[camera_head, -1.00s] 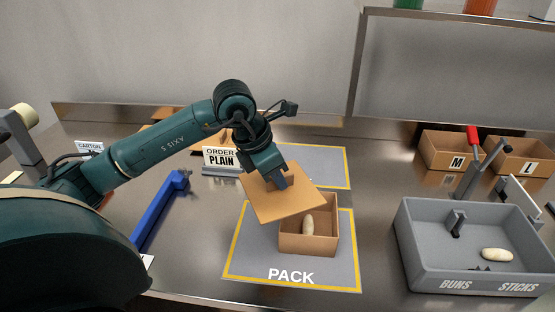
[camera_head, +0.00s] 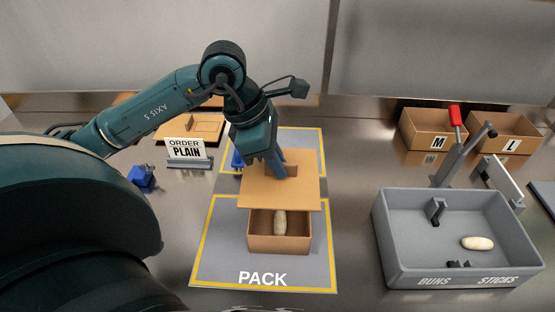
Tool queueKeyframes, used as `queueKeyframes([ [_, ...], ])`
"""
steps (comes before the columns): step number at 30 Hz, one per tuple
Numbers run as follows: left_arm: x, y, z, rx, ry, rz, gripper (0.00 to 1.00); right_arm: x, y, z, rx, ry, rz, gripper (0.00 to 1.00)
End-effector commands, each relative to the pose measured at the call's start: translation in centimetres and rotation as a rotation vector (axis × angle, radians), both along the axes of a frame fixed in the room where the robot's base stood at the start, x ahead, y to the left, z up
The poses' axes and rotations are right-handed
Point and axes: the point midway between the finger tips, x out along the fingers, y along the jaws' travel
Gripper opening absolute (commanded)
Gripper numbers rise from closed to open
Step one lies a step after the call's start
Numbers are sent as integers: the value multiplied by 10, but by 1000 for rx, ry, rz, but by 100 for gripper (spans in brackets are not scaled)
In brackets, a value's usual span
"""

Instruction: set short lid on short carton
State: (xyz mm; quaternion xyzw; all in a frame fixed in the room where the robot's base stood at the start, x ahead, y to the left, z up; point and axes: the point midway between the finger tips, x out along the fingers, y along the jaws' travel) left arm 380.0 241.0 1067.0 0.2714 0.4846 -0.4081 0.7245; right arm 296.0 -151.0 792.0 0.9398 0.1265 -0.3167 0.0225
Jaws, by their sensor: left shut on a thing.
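The short carton (camera_head: 278,242) is an open brown box on the grey PACK mat (camera_head: 217,245). A pale dough piece (camera_head: 280,222) lies in it. The short lid (camera_head: 270,192) is a flat brown panel over the back part of the carton, leaving the front of its opening uncovered. I cannot tell whether the lid touches the carton. My left gripper (camera_head: 281,170) is shut on the lid near its back edge, where a raised brown part shows beside the fingers. My right gripper is not in view.
A grey bin (camera_head: 388,240) labelled BUNS and STICKS stands at the right with one dough piece (camera_head: 478,243). Brown cartons marked M (camera_head: 420,139) and L (camera_head: 525,130) stand behind it. An ORDER PLAIN sign (camera_head: 186,150) and a blue object (camera_head: 142,176) are at the left.

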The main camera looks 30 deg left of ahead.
Motion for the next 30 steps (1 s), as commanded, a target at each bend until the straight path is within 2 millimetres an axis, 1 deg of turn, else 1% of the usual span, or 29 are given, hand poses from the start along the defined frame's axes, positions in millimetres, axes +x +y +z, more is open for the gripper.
queueKeyframes([
  [1, 0, 0, -3, 0, -2, 0, 0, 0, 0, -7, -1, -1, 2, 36],
  [6, 0, 0, -17, 0, 0, 0, 0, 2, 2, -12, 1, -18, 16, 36],
  [13, 0, 0, -38, 0, 0, 1, 0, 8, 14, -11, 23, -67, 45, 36],
  [21, 0, 0, -60, 1, -1, 2, 0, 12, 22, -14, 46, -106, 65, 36],
  [30, 0, 0, -70, 0, 0, 1, 0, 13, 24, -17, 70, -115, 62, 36],
])
